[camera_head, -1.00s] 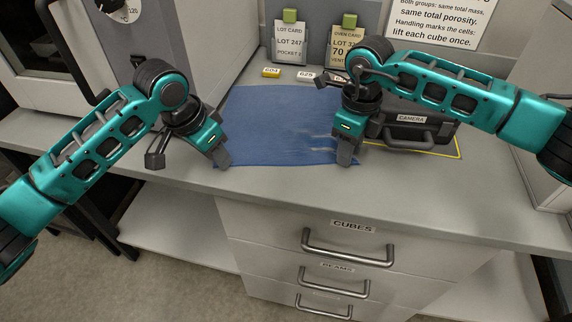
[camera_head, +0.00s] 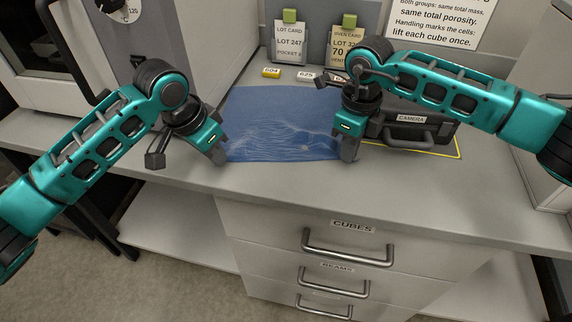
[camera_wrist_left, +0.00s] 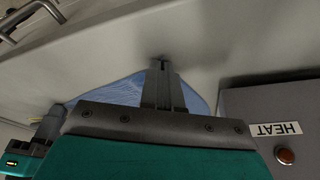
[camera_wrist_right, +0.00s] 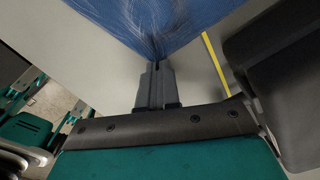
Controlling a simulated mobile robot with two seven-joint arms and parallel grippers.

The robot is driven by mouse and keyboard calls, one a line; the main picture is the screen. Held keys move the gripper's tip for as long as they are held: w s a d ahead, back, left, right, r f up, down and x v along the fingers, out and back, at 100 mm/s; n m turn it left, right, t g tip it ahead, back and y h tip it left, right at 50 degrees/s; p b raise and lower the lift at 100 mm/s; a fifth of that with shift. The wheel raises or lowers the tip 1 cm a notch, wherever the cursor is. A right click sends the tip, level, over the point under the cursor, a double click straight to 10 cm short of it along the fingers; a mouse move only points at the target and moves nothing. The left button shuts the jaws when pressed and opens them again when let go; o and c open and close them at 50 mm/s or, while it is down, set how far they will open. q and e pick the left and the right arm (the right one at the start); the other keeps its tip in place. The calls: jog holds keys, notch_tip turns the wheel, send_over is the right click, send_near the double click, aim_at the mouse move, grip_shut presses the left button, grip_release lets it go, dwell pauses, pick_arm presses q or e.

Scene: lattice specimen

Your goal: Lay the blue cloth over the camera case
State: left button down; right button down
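The blue cloth (camera_head: 275,115) lies on the counter left of the camera case, its front part wrinkled. The dark camera case (camera_head: 420,132), labelled CAMERA, stands to the right, partly hidden by my right arm. My left gripper (camera_head: 220,158) is at the cloth's front left corner; its fingers look shut on it, and cloth shows on both sides of them in the left wrist view (camera_wrist_left: 160,65). My right gripper (camera_head: 347,155) is shut on the front right corner; creases gather at its fingertips in the right wrist view (camera_wrist_right: 157,65).
A yellow outline (camera_head: 440,156) surrounds the case on the counter. Small number tags (camera_head: 271,72) and upright cards (camera_head: 290,42) stand behind the cloth. A grey appliance (camera_head: 205,40) is at the left. Drawers (camera_head: 350,245) are below; the front counter strip is clear.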

jog(key=shift+d, duration=0.1)
